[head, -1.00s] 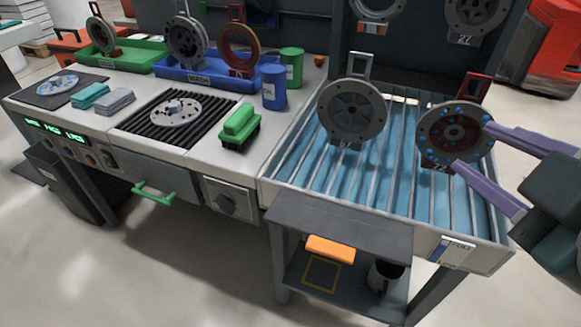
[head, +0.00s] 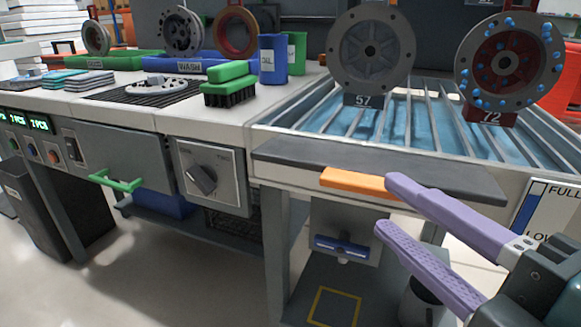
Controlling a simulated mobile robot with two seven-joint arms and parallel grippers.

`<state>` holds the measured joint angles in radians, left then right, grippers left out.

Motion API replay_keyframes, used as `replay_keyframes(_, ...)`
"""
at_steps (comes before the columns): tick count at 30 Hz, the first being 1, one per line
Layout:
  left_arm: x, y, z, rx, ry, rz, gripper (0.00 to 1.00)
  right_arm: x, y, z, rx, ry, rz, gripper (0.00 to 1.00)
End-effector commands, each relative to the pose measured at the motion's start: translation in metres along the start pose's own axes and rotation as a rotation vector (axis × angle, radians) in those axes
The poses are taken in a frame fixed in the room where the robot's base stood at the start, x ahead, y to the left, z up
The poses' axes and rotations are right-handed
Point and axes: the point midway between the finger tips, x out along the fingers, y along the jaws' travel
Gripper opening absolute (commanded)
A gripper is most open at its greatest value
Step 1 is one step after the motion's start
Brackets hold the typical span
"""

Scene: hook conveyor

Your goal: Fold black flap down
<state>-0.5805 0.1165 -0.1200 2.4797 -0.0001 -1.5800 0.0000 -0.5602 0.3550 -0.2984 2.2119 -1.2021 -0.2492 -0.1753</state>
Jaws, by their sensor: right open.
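The black flap (head: 300,157) stands out roughly level along the front of the blue basin, with an orange grip (head: 350,181) on its front edge. My right gripper (head: 384,205) reaches in from the lower right with two purple fingers, apart and empty. Its upper fingertip overlaps the right end of the orange grip in the picture; I cannot tell whether they touch. The lower finger is below the flap's edge. My left gripper is out of view.
Discs tagged 57 (head: 371,52) and 72 (head: 508,62) hang over the basin (head: 330,120). A green brush (head: 230,84) lies on the counter to the left. A blue-handled item (head: 342,247) shows below the flap. A level sign (head: 545,212) is at the right.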

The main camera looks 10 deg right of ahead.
Motion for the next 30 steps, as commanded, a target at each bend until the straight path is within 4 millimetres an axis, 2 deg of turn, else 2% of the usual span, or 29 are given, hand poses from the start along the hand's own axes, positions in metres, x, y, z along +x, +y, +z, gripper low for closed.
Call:
replay_keyframes(4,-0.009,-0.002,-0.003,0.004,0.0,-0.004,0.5,0.019,0.005,0.0,-0.002,0.0,0.003,0.42)
replay_keyframes(12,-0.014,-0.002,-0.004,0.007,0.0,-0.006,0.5,0.065,0.003,0.001,-0.002,-0.002,0.002,0.42)
replay_keyframes(16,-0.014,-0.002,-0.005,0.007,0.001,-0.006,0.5,0.081,0.002,0.001,0.0,-0.003,0.001,0.42)
replay_keyframes(21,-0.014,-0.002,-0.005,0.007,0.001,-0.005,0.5,0.092,0.001,0.001,0.0,-0.003,-0.001,0.42)
replay_keyframes(30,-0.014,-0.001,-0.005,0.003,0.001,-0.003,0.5,0.093,0.001,0.001,0.002,-0.003,-0.002,0.41)
